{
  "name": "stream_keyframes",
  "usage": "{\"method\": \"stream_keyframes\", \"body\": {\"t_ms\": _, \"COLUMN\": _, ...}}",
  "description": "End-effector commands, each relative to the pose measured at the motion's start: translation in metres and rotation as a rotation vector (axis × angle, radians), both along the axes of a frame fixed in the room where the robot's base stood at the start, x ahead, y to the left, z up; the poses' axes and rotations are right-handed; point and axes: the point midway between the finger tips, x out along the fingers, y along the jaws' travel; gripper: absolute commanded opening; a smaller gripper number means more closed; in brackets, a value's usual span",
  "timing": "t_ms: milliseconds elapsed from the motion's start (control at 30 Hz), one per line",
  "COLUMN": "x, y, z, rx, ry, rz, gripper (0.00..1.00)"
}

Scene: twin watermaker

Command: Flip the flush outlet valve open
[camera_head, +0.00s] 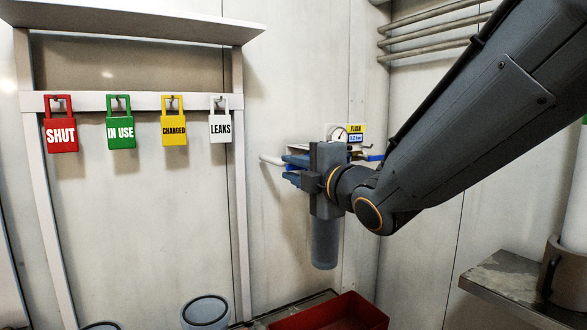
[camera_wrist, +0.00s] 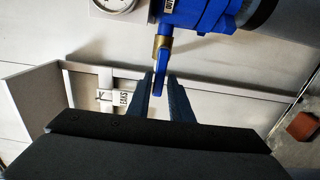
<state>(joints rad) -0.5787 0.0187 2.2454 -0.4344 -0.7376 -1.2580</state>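The flush outlet valve shows in the wrist view as a brass body (camera_wrist: 162,43) with a blue lever (camera_wrist: 158,78) pointing down the picture. My gripper (camera_wrist: 163,84) is open, one finger on each side of the lever. The lever is nearer the left finger; I cannot tell whether they touch. My wrist hides most of the valve there.
A blue filter head (camera_wrist: 200,14) is close above the fingers in the wrist view. A clear filter bowl (camera_head: 324,245) hangs below my wrist. Padlock-shaped tags, including a white LEAKS tag (camera_head: 220,126), hang on a rail. A red bin (camera_head: 330,312) stands below.

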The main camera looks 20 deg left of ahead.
Motion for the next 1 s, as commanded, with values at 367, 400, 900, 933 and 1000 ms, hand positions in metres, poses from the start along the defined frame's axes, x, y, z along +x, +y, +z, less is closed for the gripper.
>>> {"method": "stream_keyframes", "body": {"t_ms": 367, "x": -0.005, "y": -0.008, "z": 0.002, "rx": 0.003, "ry": -0.001, "rz": -0.003, "gripper": 0.19}}
{"method": "stream_keyframes", "body": {"t_ms": 400, "x": -0.008, "y": -0.012, "z": 0.002, "rx": 0.004, "ry": -0.002, "rz": -0.003, "gripper": 0.19}}
{"method": "stream_keyframes", "body": {"t_ms": 900, "x": -0.049, "y": -0.058, "z": 0.001, "rx": 0.002, "ry": -0.001, "rz": -0.001, "gripper": 0.19}}
{"method": "stream_keyframes", "body": {"t_ms": 933, "x": -0.05, "y": -0.059, "z": 0.001, "rx": 0.002, "ry": -0.001, "rz": -0.001, "gripper": 0.19}}
{"method": "stream_keyframes", "body": {"t_ms": 1000, "x": -0.051, "y": -0.059, "z": 0.001, "rx": 0.002, "ry": -0.001, "rz": 0.0, "gripper": 0.19}}
